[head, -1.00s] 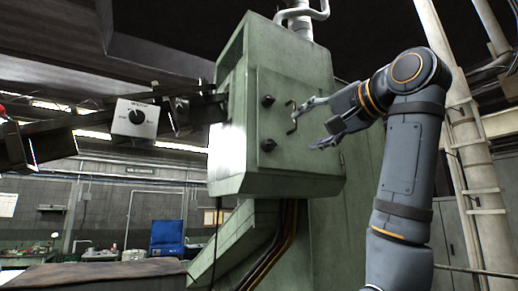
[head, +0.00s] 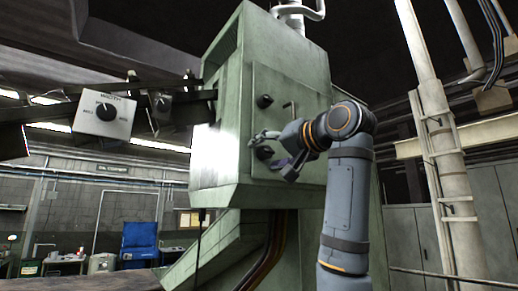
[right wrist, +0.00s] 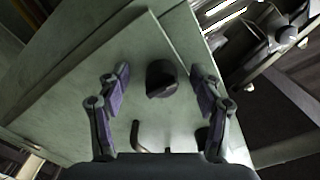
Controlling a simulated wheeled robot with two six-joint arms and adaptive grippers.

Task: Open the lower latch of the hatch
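The green hatch (head: 300,88) is shut on the side of the green machine box. Its lower latch (head: 264,153) is a dark knob near the hatch's left edge. My right gripper (head: 268,150) is open, its fingers above and below this latch in the head view. In the right wrist view the dark latch (right wrist: 162,78) shows between the spread fingers (right wrist: 160,72), with a gap on both sides. The upper latch (head: 264,101) is a similar dark knob above. My left gripper is out of view.
A control box with a dial (head: 104,116) hangs on a dark beam left of the machine. A white pipe (head: 292,12) rises from the machine's top. A pale column (head: 440,130) stands at right.

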